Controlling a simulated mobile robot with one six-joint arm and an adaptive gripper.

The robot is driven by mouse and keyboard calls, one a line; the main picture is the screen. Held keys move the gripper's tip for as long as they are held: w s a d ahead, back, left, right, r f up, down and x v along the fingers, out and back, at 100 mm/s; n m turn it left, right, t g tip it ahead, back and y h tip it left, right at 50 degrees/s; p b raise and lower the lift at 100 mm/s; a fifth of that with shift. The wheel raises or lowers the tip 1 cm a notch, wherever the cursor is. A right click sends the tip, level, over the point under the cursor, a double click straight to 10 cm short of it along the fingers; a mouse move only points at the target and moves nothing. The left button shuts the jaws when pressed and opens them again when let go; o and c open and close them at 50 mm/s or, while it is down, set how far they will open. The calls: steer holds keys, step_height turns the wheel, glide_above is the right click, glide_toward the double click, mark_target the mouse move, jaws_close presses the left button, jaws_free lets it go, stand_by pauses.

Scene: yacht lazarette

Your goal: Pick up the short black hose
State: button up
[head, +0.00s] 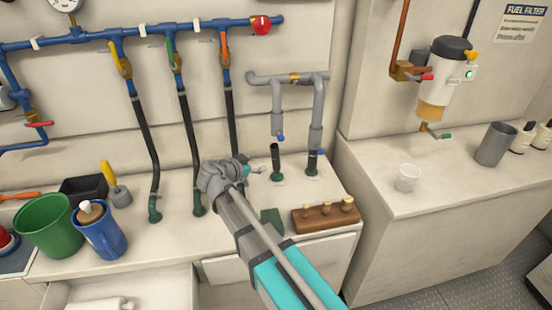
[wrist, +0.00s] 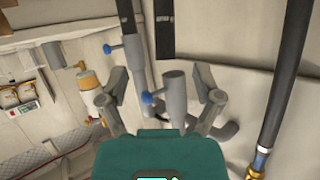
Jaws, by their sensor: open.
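The short black hose (head: 275,158) stands upright on a green fitting on the counter in the head view. Its open top end is apart from the grey pipe end (head: 278,124) with a blue tap above it. In the wrist view, which looks upside down, the hose (wrist: 165,32) comes down from the top edge. The grey pipe end (wrist: 175,95) stands below it there, between my fingers. My gripper (head: 243,166) is open and empty, left of the hose in the head view; its fingers (wrist: 160,80) spread either side of the pipe in the wrist view.
A second black hose (head: 313,160) joins a grey pipe to the right. Long black hoses (head: 231,115) hang close on the left. A wooden block with pegs (head: 325,217) sits in front. A green bucket (head: 50,225) and blue jug (head: 102,235) stand left.

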mark_target(272, 157)
steer(key=b+x, duration=0.2)
steer(key=x, duration=0.4)
steer(key=shift+f, duration=0.15)
steer(key=shift+w+d+f, duration=0.1)
steer(key=shift+w+d, duration=0.2)
steer(key=shift+w, duration=0.15)
steer(key=shift+w, duration=0.1)
steer(key=b+x, duration=0.1)
steer(key=x, duration=0.1)
steer(key=b+x, duration=0.1)
steer(key=x, duration=0.1)
steer(key=shift+w+a, duration=0.15)
steer(key=shift+a, duration=0.1)
steer(key=shift+w+d+f, duration=0.2)
steer(key=shift+w+d, duration=0.15)
steer(key=shift+w, duration=0.05)
jaws_close()
